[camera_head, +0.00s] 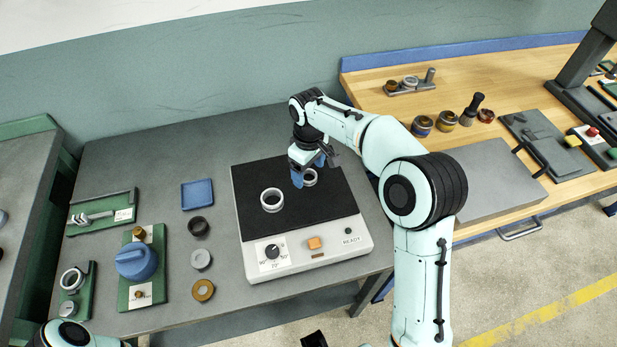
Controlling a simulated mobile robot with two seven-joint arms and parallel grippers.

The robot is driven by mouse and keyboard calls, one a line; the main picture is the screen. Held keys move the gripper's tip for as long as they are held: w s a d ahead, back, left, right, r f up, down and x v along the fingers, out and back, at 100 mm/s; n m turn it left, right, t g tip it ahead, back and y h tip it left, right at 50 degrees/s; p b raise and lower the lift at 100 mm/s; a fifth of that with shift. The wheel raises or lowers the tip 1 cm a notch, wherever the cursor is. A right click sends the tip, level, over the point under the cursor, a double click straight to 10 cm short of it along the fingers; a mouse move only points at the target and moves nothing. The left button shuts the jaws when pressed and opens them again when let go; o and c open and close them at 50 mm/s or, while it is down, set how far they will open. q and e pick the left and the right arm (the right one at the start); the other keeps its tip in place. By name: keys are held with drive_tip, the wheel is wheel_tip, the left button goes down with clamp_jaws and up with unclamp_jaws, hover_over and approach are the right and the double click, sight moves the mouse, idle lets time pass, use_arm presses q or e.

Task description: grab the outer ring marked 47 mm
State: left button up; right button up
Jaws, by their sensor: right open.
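Two pale metal rings lie on the black top of a heater-like device (250,229). The larger ring (272,209) is left of centre and uncovered. The smaller ring (311,184) is further back and right, partly hidden by my right gripper (315,171). That gripper is open, with blue fingers pointing down just above or around the smaller ring; I cannot tell if they touch it. No 47 mm mark is legible on either ring. My left gripper is out of view; only part of my left arm shows at the bottom left.
The device's front has a dial (272,251), an orange button (314,243) and a READY label. Left of it are a blue tray (197,194), several small ring parts and green fixtures (129,295). A wooden bench (470,80) with parts stands at the right.

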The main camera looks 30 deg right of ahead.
drive_tip(key=shift+f, duration=0.8)
drive_tip(key=c, duration=1.2)
drive_tip(key=shift+r, duration=0.15)
